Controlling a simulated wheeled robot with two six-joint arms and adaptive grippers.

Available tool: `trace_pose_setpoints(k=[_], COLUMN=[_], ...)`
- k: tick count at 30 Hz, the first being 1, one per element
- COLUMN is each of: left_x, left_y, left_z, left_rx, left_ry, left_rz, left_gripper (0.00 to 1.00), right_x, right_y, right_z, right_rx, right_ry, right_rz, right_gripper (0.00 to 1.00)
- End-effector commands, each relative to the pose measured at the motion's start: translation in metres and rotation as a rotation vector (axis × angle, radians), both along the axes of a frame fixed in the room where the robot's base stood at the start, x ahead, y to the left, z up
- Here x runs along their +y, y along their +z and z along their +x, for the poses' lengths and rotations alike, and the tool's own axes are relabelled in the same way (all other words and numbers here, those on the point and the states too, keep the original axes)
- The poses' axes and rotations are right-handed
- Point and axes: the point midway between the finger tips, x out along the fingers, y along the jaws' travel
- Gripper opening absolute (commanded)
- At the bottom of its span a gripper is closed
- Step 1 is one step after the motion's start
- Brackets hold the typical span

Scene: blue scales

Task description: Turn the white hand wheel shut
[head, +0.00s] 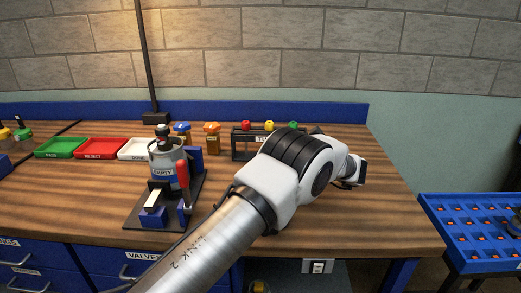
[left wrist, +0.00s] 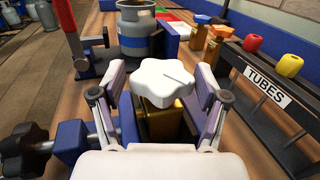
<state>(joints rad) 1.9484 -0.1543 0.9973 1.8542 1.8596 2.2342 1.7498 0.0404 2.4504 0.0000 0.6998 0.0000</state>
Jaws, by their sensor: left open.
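The white hand wheel (left wrist: 165,82) is a lobed knob on top of a brass-coloured body (left wrist: 167,124) in the left wrist view. My left gripper (left wrist: 161,88) is open, with one finger on each side of the wheel. Whether the fingers touch it I cannot tell. In the head view my left arm crosses the bench, and its dark gripper end (head: 352,174) shows at the right. The wheel is hidden there behind my arm. My right gripper is in neither view.
A rack labelled TUBES (left wrist: 262,85) with coloured caps stands right of the wheel. A grey canister (head: 167,165) and red-handled clamp (head: 183,175) stand left of my arm. A black star knob (left wrist: 25,150) is near the left finger. The bench's right front (head: 395,230) is clear.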

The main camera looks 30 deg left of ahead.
Motion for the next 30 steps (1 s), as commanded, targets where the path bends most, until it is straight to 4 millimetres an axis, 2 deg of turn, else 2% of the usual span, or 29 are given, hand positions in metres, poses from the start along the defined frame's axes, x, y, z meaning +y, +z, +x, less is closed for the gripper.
trace_pose_setpoints(k=[3,6,14,18,30], left_x=[0.022,0.031,0.034,0.034,0.034], left_y=[0.002,0.001,-0.001,-0.001,-0.003], left_z=[-0.006,-0.008,-0.009,-0.009,-0.008], left_rx=[0.002,0.002,0.0,0.0,0.0], left_ry=[0.003,0.0,0.0,0.0,-0.033], left_rz=[-0.002,-0.001,-0.001,-0.001,-0.002], left_gripper=[0.74,0.74,0.74,0.24,0.24], right_x=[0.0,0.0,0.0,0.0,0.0], right_y=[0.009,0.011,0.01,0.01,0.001], right_z=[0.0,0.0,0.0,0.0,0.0], right_rx=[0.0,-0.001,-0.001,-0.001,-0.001], right_ry=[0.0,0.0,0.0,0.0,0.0], right_rz=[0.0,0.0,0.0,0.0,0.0], right_gripper=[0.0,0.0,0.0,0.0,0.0])
